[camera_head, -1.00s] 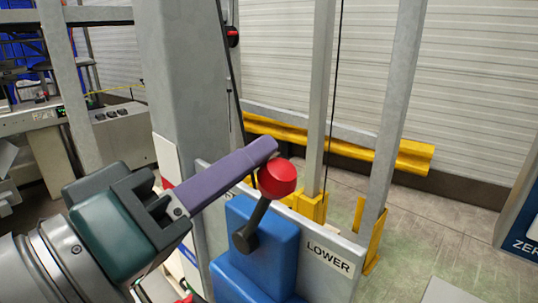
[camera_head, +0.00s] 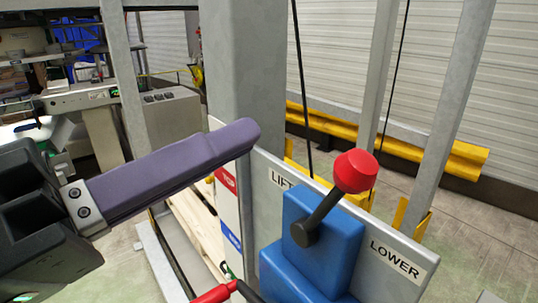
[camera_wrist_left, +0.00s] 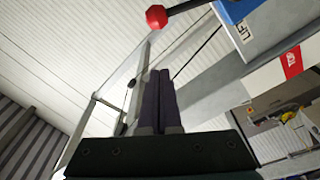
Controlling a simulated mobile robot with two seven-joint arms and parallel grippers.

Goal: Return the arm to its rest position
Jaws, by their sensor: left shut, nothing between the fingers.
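My left gripper (camera_head: 245,135) comes in from the left in the head view, its purple fingers shut with nothing between them. In the left wrist view the two fingers (camera_wrist_left: 160,80) lie side by side. A lever with a red knob (camera_head: 356,171) stands on a blue box, tilted toward the LOWER label. The fingertips are to the left of the knob and apart from it. The red knob also shows in the left wrist view (camera_wrist_left: 156,17). My right gripper is not in view.
The blue box (camera_head: 322,232) is fixed to a grey panel (camera_head: 375,235) marked LIFT and LOWER. A thick grey post (camera_head: 245,70) rises behind my fingers. Yellow guard rails (camera_head: 455,160) run along the back wall. A machine (camera_head: 165,115) stands at the back left.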

